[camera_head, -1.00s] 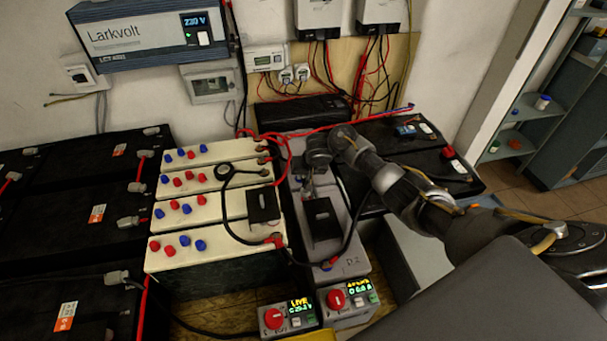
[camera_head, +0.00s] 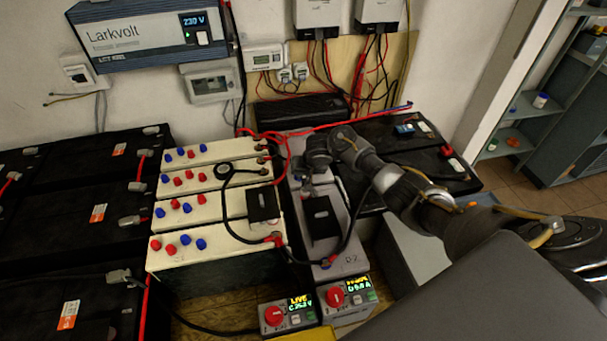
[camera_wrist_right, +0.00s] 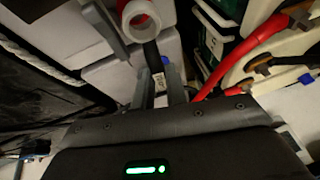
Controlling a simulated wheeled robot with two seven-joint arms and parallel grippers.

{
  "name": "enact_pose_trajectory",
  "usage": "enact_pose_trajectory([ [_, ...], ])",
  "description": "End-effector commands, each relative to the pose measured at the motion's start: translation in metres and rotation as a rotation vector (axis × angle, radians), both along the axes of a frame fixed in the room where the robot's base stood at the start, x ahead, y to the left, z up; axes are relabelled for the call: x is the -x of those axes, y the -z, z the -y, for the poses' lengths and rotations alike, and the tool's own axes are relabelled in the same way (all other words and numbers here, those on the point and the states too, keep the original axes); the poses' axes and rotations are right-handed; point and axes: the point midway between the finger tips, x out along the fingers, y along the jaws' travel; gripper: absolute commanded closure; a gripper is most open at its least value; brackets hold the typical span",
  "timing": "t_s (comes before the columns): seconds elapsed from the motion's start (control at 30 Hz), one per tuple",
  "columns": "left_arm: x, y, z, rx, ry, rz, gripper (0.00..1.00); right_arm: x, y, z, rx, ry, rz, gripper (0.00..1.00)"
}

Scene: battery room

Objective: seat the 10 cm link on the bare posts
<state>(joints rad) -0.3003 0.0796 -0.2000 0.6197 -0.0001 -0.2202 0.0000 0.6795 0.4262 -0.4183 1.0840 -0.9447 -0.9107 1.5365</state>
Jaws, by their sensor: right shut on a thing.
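My right gripper (camera_head: 318,172) is low over the grey battery row, beyond a black box (camera_head: 321,216) on the grey casing (camera_head: 345,262). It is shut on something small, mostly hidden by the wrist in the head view. In the right wrist view a dark strip (camera_wrist_right: 152,56) shows by the fingers; it may be the 10 cm link, but I cannot tell for certain. A red cylinder with a white rim (camera_wrist_right: 140,17) is close by the fingers there. I cannot make out the bare posts. My left gripper is not in view.
Cream batteries (camera_head: 205,248) with red and blue caps stand left of the grey row. Black batteries (camera_head: 85,235) are further left. A red cable (camera_head: 340,125) runs across behind the gripper. A black cable (camera_head: 351,232) loops beside it. Two small meters (camera_head: 290,315) stand in front.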

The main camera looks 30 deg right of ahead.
Motion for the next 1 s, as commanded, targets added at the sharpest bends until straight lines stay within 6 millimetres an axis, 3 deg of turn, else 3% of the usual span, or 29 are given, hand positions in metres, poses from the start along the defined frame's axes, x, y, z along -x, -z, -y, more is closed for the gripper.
enact_pose_trajectory([
  [1.0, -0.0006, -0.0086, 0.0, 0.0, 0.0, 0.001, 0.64, -0.0004, -0.0005, 0.0, 0.0, 0.0, 0.001, 1.0],
])
